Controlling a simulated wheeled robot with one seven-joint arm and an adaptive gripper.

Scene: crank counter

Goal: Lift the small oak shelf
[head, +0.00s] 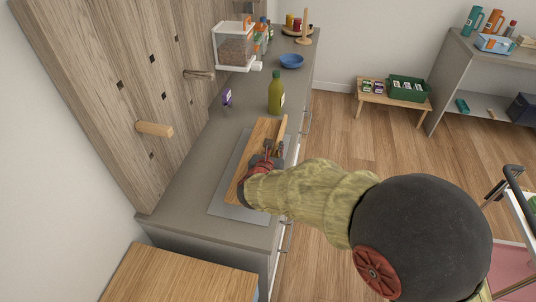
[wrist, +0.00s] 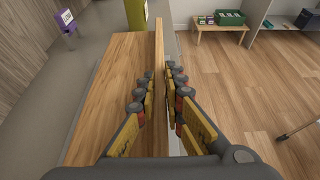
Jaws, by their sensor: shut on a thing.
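The small oak shelf (head: 264,137) is a flat board with a raised lip along its right long edge. It is over a grey mat (head: 224,203) on the counter; I cannot tell if it touches the mat. It also shows in the wrist view (wrist: 106,75), with the lip (wrist: 158,60) standing up between my fingers. My gripper (head: 274,149) is shut on this lip, with one finger on each side (wrist: 160,84). My arm hides the shelf's near right part in the head view.
A green bottle (head: 276,93) stands just beyond the shelf. A small purple-and-white item (head: 227,97) is at the left by the wooden pegboard (head: 110,75), from which pegs (head: 155,129) stick out. A blue bowl (head: 291,61) and dispenser (head: 235,46) are farther back. Open floor lies right.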

